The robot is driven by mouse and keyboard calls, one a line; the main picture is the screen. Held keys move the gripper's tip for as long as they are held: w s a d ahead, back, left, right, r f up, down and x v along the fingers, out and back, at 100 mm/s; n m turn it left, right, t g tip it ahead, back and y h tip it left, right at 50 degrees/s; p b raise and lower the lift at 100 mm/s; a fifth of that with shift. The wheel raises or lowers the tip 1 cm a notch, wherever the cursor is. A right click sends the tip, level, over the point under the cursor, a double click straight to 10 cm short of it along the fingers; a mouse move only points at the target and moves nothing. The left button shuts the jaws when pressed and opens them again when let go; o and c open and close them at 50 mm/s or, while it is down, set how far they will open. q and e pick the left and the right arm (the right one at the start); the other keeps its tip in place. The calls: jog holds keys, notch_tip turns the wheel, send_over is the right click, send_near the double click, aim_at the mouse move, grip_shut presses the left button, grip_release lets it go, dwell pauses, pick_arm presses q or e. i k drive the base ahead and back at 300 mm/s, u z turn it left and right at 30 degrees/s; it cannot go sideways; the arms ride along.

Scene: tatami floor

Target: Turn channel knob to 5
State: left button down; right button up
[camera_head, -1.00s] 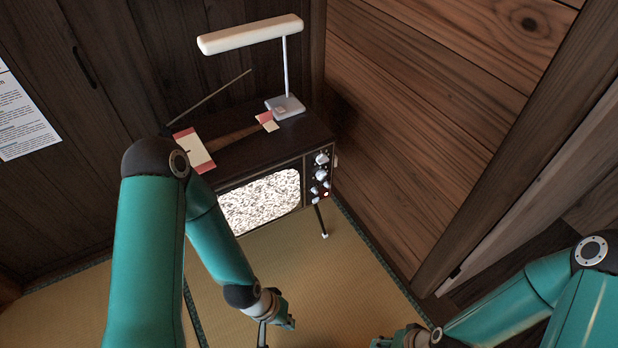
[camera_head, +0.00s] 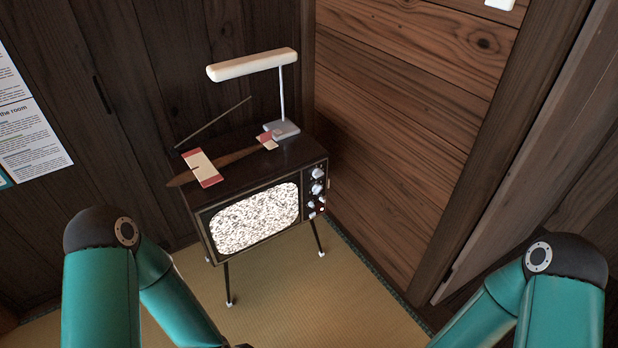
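An old television (camera_head: 254,218) on thin legs stands in the corner, its screen lit with grey static. A column of pale knobs runs down the right side of its front. The top knob (camera_head: 318,173) is the uppermost one, with another knob (camera_head: 316,189) below it and smaller ones under that. I cannot read any numbers or tell which knob is the channel knob. My teal arms come in at the lower left and lower right. Both grippers are out of frame below, and no part of either arm touches the television.
On the television stand a white lamp (camera_head: 281,128), a red and cream card (camera_head: 202,168) and a long brown object (camera_head: 232,160). A wooden wall (camera_head: 400,130) rises close to the right. Tatami floor (camera_head: 300,300) lies open in front.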

aim_at(318, 173)
jog(key=u, duration=0.1)
jog(key=i, duration=1)
jog(key=z, duration=0.05)
